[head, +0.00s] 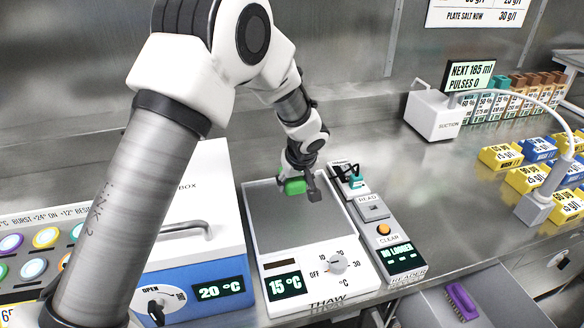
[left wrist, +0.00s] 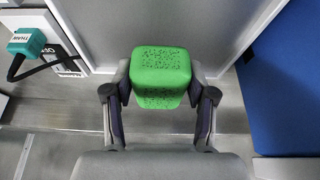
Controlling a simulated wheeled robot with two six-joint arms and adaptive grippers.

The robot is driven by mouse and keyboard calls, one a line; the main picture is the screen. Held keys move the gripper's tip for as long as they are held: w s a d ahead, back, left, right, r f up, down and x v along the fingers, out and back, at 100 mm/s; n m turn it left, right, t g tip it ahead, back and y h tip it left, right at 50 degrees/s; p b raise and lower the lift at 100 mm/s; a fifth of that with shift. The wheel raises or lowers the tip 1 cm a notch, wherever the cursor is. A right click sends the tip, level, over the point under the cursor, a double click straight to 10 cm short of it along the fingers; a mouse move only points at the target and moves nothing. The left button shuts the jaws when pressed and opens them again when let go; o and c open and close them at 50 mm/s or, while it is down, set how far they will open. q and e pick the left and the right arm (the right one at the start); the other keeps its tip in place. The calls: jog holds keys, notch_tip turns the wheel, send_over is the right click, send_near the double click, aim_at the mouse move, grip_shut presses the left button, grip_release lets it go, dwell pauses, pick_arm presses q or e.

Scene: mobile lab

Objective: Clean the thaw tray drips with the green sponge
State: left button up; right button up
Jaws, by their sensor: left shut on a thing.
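My left gripper (head: 301,187) is shut on the green sponge (head: 293,186) above the far end of the grey thaw tray (head: 290,228). In the left wrist view, the sponge (left wrist: 160,68) sits between the two fingers (left wrist: 160,98), and the tray's grey plate (left wrist: 115,22) and its rim lie beyond and below it. I cannot tell whether the sponge touches the plate. No drips can be made out on the visible plate. The thaw unit's display reads 15 °C. My right gripper is in neither view.
A white and blue box (head: 205,285) stands close left of the tray. A reader strip (head: 383,228) with a teal-ended probe (head: 356,181) lies close on its right. A suction unit (head: 435,115) and several yellow and blue blocks stand farther right.

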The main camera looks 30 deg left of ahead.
pick_arm(q)
jog(key=shift+r+p, duration=0.75)
jog(key=shift+r, duration=0.7)
jog(key=shift+f, duration=0.1)
